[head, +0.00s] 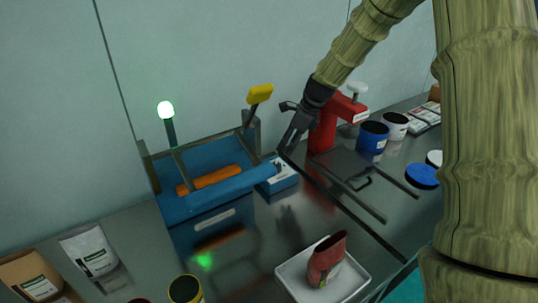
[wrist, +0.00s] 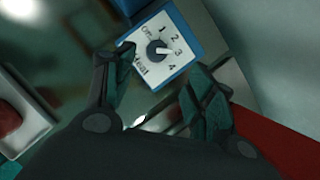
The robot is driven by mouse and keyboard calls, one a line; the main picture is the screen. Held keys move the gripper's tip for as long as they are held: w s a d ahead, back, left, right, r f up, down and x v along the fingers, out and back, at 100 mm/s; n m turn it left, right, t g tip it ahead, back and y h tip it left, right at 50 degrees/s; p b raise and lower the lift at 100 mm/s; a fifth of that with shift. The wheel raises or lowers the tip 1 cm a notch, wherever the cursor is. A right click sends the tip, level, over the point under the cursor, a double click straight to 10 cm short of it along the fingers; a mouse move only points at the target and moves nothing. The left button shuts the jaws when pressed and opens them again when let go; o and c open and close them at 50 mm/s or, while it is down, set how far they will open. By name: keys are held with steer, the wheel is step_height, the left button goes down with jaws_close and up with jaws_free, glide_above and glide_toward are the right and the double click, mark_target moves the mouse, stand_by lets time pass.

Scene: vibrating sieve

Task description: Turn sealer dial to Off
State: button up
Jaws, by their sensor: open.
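The sealer (head: 205,205) is a blue machine with an orange bar, standing left of centre in the head view. Its blue control box (head: 283,185) with a white top sits at its right end. In the wrist view the dial (wrist: 157,49) is a dark round knob on the white face, marked with several numbers and "Heat". Its pointer appears to face right, near the 3. My gripper (head: 287,150) is above the control box. In the wrist view my gripper (wrist: 160,72) is open, its fingers on either side of the dial face; contact with the knob is not visible.
A red press (head: 325,130) stands close right of my gripper. A yellow-topped lever (head: 260,94) and a green lamp (head: 166,108) rise behind the sealer. A white tray (head: 290,275) with a red pouch (head: 326,262) lies in front. Blue and white tubs stand at the right.

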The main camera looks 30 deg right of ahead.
mark_target(277, 164)
steer(key=p+x, duration=0.1)
steer(key=x, duration=0.6)
steer(key=shift+s+a+f, duration=0.1)
steer(key=shift+a+f, duration=0.1)
steer(key=shift+f, duration=0.35)
steer(key=shift+p+x, duration=0.35)
steer(key=shift+x, duration=0.65)
steer(key=c, duration=1)
